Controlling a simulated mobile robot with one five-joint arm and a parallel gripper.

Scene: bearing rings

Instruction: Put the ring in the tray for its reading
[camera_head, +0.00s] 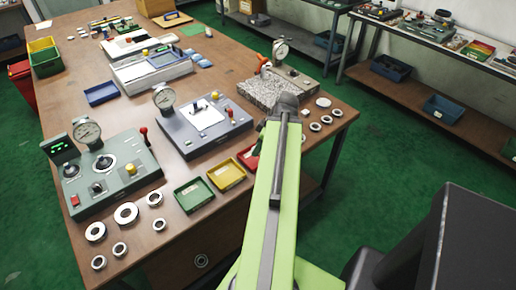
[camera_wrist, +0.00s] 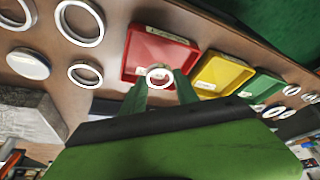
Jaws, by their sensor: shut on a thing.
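My gripper (camera_wrist: 160,82) is shut on a small metal ring (camera_wrist: 159,71). In the wrist view the ring shows between the fingertips, in front of the red tray (camera_wrist: 178,44); its height above the tray is unclear. The yellow tray (camera_wrist: 222,75) and the green tray (camera_wrist: 262,86) lie to the right of it there. In the head view the green tray (camera_head: 194,195), yellow tray (camera_head: 226,174) and red tray (camera_head: 247,158) stand in a row at the table's front edge. My arm hides the gripper, the held ring and part of the red tray.
A gauge device with a green display (camera_head: 62,150), digits too small to read, stands at left. A grey-blue gauge device (camera_head: 205,125) stands behind the trays. A granite block (camera_head: 275,88) is beyond my arm. Loose rings lie at front left (camera_head: 126,213) and right (camera_head: 315,127).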

